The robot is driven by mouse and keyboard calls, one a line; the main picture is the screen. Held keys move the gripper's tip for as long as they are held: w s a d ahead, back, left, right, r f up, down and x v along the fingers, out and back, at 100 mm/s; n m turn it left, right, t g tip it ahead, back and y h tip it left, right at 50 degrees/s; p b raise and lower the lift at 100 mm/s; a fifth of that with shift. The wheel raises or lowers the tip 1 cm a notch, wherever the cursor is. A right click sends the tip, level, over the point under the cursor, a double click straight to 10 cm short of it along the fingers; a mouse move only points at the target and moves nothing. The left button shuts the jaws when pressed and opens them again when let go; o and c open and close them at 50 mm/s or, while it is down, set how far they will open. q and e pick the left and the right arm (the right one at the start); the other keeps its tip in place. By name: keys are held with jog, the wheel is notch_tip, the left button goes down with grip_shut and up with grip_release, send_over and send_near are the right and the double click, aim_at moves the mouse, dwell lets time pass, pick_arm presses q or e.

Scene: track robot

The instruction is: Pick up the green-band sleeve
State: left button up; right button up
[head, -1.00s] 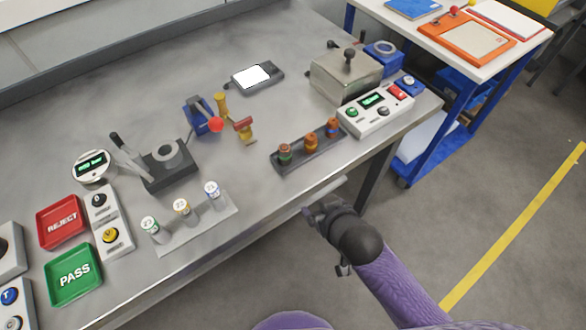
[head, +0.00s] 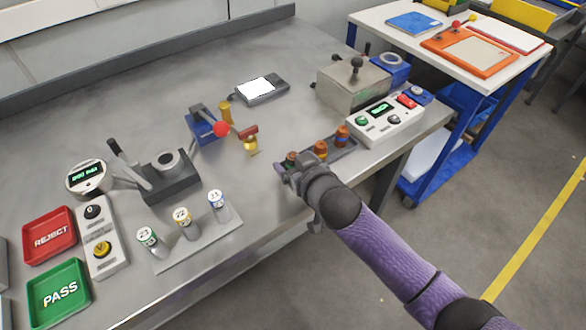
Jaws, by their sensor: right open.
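A dark rack (head: 346,153) near the table's front edge holds copper-coloured sleeves in a row. The sleeve at its left end, with a green band (head: 291,156), stands just beyond my right gripper (head: 284,170) and is mostly hidden by it. My right gripper is open, over the rack's left end. I cannot tell whether its fingers touch the sleeve. The middle sleeve (head: 320,150) and the right sleeve (head: 342,135) stand upright in the rack. My left gripper is not in view.
A grey stand (head: 200,240) with numbered, coloured-top plugs lies left of the gripper. A white control box (head: 385,122) and a metal box (head: 352,88) stand right of and behind the rack. Bare table lies between stand and rack.

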jog(key=shift+w+a+f, duration=0.3)
jog(key=shift+w+f, duration=0.05)
jog(key=shift+w, duration=0.2)
jog(key=shift+r, duration=0.15)
jog(key=shift+c, duration=0.4)
grip_shut()
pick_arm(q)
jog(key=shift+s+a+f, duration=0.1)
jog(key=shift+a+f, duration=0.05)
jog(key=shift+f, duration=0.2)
